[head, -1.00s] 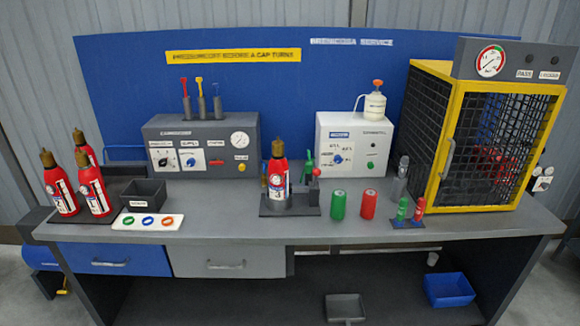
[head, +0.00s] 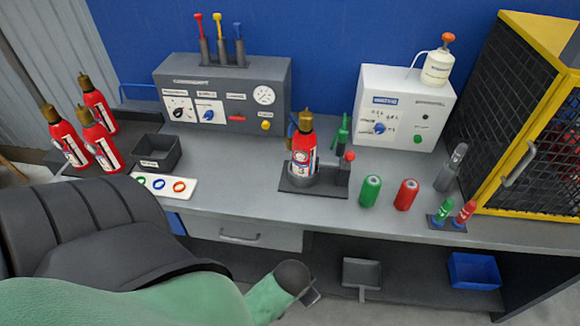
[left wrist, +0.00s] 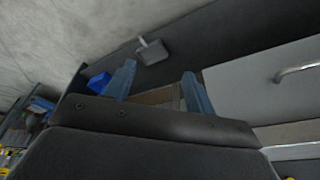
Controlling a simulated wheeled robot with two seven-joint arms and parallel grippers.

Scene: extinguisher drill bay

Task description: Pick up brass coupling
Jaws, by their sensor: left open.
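The brass-coloured valve top (head: 306,121) of the red extinguisher in the bench stand is the nearest brass part in the head view. The standing extinguishers at the left also have brass tops (head: 84,82). I cannot tell which brass part is the coupling. My left gripper (left wrist: 159,70) is open and empty, its two blue fingers apart in the left wrist view. It is low in front of the bench, below the stand and apart from every brass part. In the head view my left arm hides much of the bench's left front. My right gripper is not in view.
The bench holds a grey control box (head: 222,98), white box (head: 400,112), black tray (head: 157,152), ring card (head: 165,184), green cylinder (head: 370,191) and red cylinder (head: 405,194). A yellow-framed cage (head: 530,150) stands right. Below are a grey tray (head: 361,273) and blue bin (head: 473,270).

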